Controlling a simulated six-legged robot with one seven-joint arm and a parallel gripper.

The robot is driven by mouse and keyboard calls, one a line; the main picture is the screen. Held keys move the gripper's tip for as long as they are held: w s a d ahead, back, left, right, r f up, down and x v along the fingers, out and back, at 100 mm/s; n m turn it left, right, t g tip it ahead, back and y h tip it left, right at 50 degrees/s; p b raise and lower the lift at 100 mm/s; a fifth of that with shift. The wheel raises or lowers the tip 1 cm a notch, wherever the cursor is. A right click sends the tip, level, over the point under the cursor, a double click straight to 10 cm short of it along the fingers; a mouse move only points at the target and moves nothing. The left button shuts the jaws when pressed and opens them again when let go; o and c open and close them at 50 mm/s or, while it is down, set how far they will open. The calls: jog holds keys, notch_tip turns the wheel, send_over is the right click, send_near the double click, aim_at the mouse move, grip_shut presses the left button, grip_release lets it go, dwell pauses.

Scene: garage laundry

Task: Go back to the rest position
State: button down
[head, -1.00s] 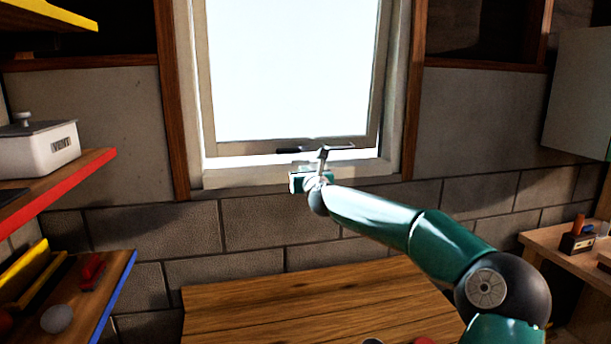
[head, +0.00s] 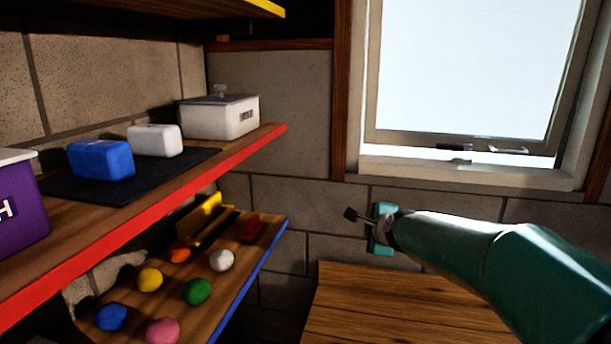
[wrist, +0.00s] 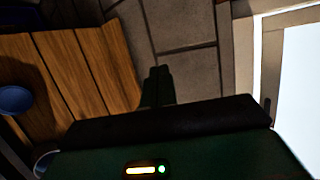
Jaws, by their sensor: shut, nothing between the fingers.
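My gripper (head: 381,232) shows in the head view as a small teal block at the end of my arm, in front of the block wall. It is below and left of the window (head: 460,70), apart from it, and clear of the shelves. In the wrist view its two dark fingers (wrist: 159,74) lie close together, shut with nothing held.
A red-edged shelf (head: 160,190) at left holds a white lidded box (head: 220,118) and blue and white blocks. A blue-edged shelf (head: 215,285) below holds several coloured balls. A wooden table (head: 360,300) stands below my arm. A blue bowl (wrist: 15,100) shows in the wrist view.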

jog(key=s+f+n+g, duration=0.3)
jog(key=s+n, duration=0.6)
jog(key=s, duration=1)
jog(key=s+f+n+g+h, duration=0.1)
jog(key=s+f+n+g, duration=0.1)
jog(key=s+n, duration=0.8)
jog(key=s+g, duration=0.1)
jog(key=s, duration=0.7)
jog(key=shift+s+a+f+g, duration=0.2)
jog(key=shift+s+f+g, duration=0.2)
jog(key=shift+d, duration=0.15)
